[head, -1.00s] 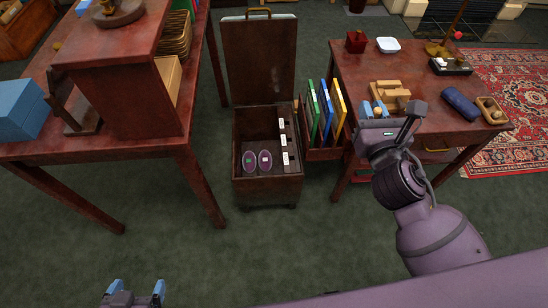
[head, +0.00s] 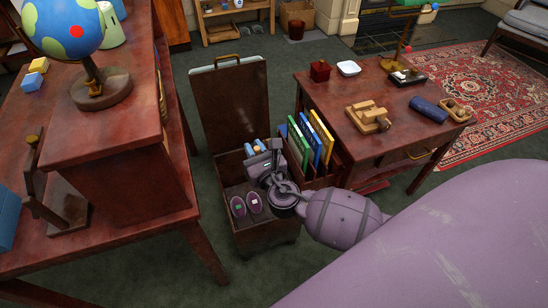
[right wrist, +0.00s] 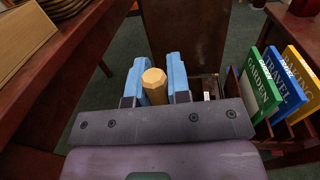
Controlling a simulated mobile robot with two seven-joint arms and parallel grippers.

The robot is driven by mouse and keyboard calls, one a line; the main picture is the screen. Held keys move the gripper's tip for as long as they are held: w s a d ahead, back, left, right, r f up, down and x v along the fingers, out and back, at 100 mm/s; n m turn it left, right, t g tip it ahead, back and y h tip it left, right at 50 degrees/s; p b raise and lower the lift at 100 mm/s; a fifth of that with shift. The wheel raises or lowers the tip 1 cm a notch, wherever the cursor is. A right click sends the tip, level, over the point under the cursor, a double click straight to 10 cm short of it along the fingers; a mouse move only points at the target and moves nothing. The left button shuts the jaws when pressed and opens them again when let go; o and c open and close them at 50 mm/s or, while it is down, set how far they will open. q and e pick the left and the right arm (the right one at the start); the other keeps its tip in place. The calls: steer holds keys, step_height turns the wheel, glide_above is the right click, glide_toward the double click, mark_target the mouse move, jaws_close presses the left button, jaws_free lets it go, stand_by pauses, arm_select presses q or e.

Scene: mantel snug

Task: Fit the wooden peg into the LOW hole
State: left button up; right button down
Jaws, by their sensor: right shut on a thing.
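My right gripper (head: 256,147) is over the back of the open chest (head: 266,236), its blue fingers pointing towards the raised lid (head: 230,105). In the right wrist view it is shut on the wooden peg (right wrist: 154,86), a pale, many-sided piece between the blue fingertips. Two purple oval pieces (head: 238,207) with small labels lie on the left of the chest's inside. The chest's right inside is mostly hidden behind my right gripper and arm, so I cannot make out the LOW hole. My left gripper is out of view.
Upright books (head: 308,140) stand in a rack close to the chest's right side. A desk (head: 335,88) with a wooden block piece (head: 368,117) is further right. A tall wooden table (head: 150,250) is at left. Green floor is clear in front of the chest.

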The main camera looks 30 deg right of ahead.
steer(key=w+d+f+m+h, duration=0.1)
steer(key=w+d+f+h, duration=0.15)
steer(key=d+f, duration=1.05)
steer(key=shift+y, duration=0.35)
step_height(320, 180, down, 15)
steer(key=b, duration=0.6)
steer(key=shift+d+r, duration=0.1)
steer(key=shift+r, duration=0.05)
steer(key=shift+w+f+b, duration=0.1)
steer(key=shift+f+b, duration=0.15)
steer(key=shift+b, duration=0.1)
steer(key=shift+f, duration=0.15)
step_height(320, 180, down, 4)
steer(key=shift+r+b, duration=0.2)
steer(key=shift+b, duration=0.75)
steer(key=shift+f, duration=0.35)
steer(key=shift+r, duration=0.3)
steer(key=shift+f, duration=0.3)
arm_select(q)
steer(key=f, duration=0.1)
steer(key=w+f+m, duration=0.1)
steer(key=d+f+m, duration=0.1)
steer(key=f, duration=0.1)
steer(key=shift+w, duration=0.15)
arm_select(e)
steer(key=c, duration=1.1)
jaws_free()
steer(key=shift+r, duration=0.1)
steer(key=shift+r, duration=0.1)
